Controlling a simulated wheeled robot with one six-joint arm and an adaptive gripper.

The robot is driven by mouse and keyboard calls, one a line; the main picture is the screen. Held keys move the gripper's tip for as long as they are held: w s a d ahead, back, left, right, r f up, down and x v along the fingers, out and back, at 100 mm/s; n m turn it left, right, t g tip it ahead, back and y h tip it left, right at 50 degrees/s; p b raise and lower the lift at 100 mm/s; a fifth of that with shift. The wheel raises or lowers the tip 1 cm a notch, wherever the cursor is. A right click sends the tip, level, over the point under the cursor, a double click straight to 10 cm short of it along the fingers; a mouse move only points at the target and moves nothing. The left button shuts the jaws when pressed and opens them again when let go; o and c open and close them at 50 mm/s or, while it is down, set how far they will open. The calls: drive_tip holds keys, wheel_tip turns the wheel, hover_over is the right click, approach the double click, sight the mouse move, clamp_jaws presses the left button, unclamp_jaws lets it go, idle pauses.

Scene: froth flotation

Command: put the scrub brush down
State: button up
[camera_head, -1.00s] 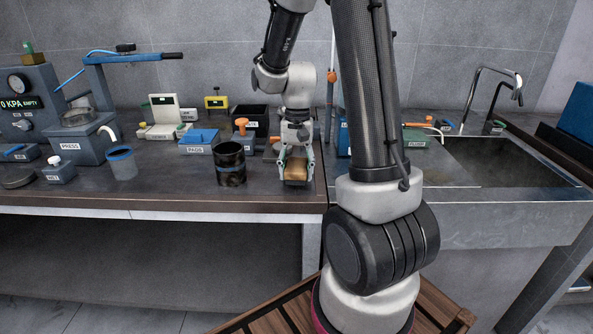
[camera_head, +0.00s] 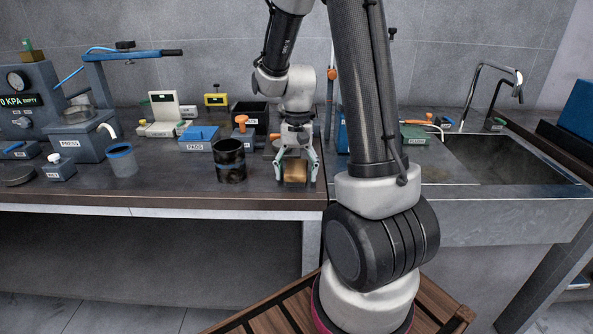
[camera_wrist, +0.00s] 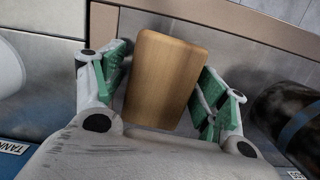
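The scrub brush (camera_head: 295,173) shows as a wooden block on the dark bench top near its front edge. In the wrist view its plain wooden back (camera_wrist: 165,80) faces me, and its underside is hidden. My gripper (camera_head: 296,176) is over the brush with its fingers spread to either side. In the wrist view the green-padded fingers of my gripper (camera_wrist: 165,88) stand apart from the brush, with narrow gaps on both sides. The gripper is open.
A dark cylindrical pot (camera_head: 229,162) stands close to the left of my gripper. Behind are a black bin (camera_head: 249,113) and an orange-topped item (camera_head: 241,125). A blue-rimmed cup (camera_head: 122,163) stands farther left. The sink (camera_head: 510,162) lies to the right.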

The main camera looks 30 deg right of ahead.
sight(295, 165)
drive_tip(key=r, duration=0.5)
drive_tip(key=w+r, duration=0.1)
drive_tip(key=r, duration=0.2)
drive_tip(key=shift+r, duration=0.25)
drive_tip(key=s+a+r+n+t, duration=0.1)
drive_tip(key=s+r+n+t, duration=0.2)
drive_tip(key=s, duration=0.5)
drive_tip(key=s+a+r+n+t+h, duration=0.1)
drive_tip(key=s+a+r+n+t, duration=0.1)
drive_tip(key=s+r+n, duration=0.2)
drive_tip(key=shift+s+r+n+t, duration=0.4)
drive_tip(key=shift+s+r, duration=1.45)
drive_tip(key=shift+s, duration=0.9)
drive_tip(key=shift+o, duration=0.4)
